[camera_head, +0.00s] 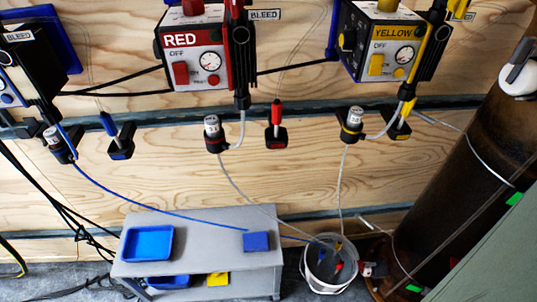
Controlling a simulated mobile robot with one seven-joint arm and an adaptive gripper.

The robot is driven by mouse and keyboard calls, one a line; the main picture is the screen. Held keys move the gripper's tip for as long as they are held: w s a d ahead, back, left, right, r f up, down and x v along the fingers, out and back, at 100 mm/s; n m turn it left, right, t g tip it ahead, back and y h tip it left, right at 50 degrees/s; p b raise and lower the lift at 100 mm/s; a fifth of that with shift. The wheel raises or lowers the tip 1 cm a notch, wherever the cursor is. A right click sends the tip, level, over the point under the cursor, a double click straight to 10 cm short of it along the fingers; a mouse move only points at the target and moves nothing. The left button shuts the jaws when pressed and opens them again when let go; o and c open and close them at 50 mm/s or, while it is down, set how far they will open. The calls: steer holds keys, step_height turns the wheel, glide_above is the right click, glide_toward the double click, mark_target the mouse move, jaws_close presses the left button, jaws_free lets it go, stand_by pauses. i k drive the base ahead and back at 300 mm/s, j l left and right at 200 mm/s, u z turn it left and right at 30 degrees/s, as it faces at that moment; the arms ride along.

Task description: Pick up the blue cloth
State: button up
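A small blue square piece (257,242) lies on the right part of the grey bench top (205,228); it looks like the blue cloth, folded, though its texture is too small to tell. A blue tray (148,243) sits on the left part of the same bench and appears empty. My gripper is not in view, and nothing covers the blue piece.
A white bucket (318,283) with tubes stands right of the bench. A yellow item (218,279) is on the lower shelf. A thin blue tube (150,208) runs down to the bench top. A large brown cylinder (468,185) stands at right. The bench middle is mostly clear.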

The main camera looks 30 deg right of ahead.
mark_target(257, 241)
steer(key=z, duration=0.65)
